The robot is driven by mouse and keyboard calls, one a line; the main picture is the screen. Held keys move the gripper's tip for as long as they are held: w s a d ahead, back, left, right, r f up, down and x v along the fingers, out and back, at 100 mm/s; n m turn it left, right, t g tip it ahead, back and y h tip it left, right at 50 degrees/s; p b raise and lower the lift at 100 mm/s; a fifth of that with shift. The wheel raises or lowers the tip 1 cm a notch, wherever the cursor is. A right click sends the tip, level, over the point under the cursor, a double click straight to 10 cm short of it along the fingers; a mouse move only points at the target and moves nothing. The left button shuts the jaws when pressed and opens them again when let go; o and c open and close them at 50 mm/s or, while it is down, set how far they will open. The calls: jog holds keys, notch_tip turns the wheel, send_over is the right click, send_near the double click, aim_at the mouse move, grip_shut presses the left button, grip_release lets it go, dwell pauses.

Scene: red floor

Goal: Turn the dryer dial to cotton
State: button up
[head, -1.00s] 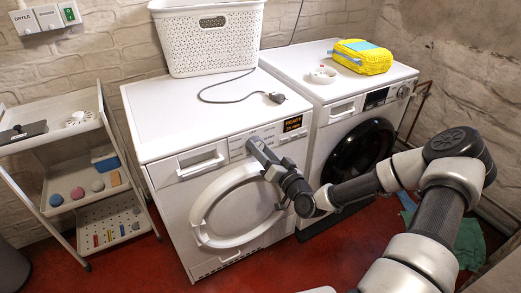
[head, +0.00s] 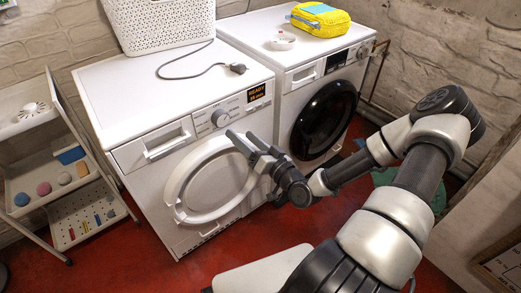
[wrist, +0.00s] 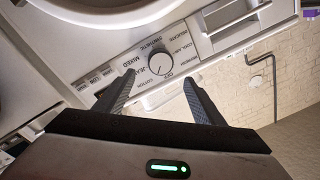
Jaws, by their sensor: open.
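The dryer (head: 160,100) is the left white machine, with a round door on its front. Its silver dial (head: 219,117) sits on the front panel left of the lit display (head: 256,93).
A second white machine (head: 305,55) with a dark door stands to the right, a yellow bundle (head: 320,19) on top. A white basket (head: 160,25) and a grey plug (head: 238,68) lie on the dryer. A shelf cart (head: 60,165) stands left.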

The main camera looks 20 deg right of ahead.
jog(key=v, duration=0.8)
jog(key=shift+p, duration=0.35)
